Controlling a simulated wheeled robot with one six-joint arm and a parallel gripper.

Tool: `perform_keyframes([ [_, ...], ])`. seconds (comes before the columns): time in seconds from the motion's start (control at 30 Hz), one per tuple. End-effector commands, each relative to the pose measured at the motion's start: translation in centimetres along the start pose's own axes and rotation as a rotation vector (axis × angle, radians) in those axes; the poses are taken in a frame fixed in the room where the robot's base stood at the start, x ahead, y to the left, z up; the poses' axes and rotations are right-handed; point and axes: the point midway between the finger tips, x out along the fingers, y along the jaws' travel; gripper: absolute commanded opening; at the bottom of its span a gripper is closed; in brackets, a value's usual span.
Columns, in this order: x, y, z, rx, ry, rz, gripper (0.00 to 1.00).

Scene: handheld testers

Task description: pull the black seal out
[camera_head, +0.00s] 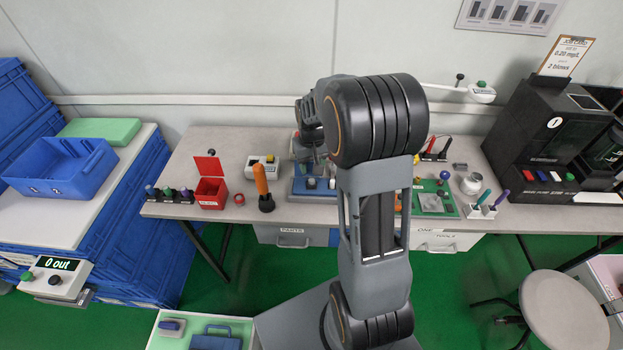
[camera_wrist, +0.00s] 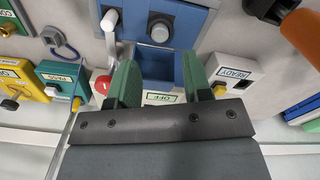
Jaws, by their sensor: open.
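I cannot pick out a black seal for certain in either view. In the wrist view a blue fixture (camera_wrist: 187,22) lies ahead of the fingers, with a grey round knob (camera_wrist: 160,29) and a white upright handle (camera_wrist: 111,20). The blue fixture also shows in the head view (camera_head: 313,197), partly covered by my arm. My gripper (camera_wrist: 160,77) is open, its two green fingers apart with nothing seen held between them. An OFF label (camera_wrist: 161,98) shows between the fingers. In the head view my arm hides most of the gripper.
A red button (camera_wrist: 101,84) is close beside the left finger; a white READY box (camera_wrist: 233,70) is beside the right. An orange-handled tool (camera_head: 261,181) stands left of the fixture, near a red box (camera_head: 210,193). A green tray (camera_head: 447,207) and a black machine (camera_head: 545,130) are to the right.

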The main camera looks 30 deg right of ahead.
Motion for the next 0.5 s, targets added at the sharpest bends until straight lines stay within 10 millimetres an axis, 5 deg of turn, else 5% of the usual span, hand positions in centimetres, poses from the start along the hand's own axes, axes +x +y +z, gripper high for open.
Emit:
perform_keyframes([
  [0.2, 3.9, 0.0, 0.1, 0.001, -0.004, 0.0, 0.45],
  [0.5, 6.7, 0.0, 0.0, 0.001, -0.001, 0.0, 0.45],
])
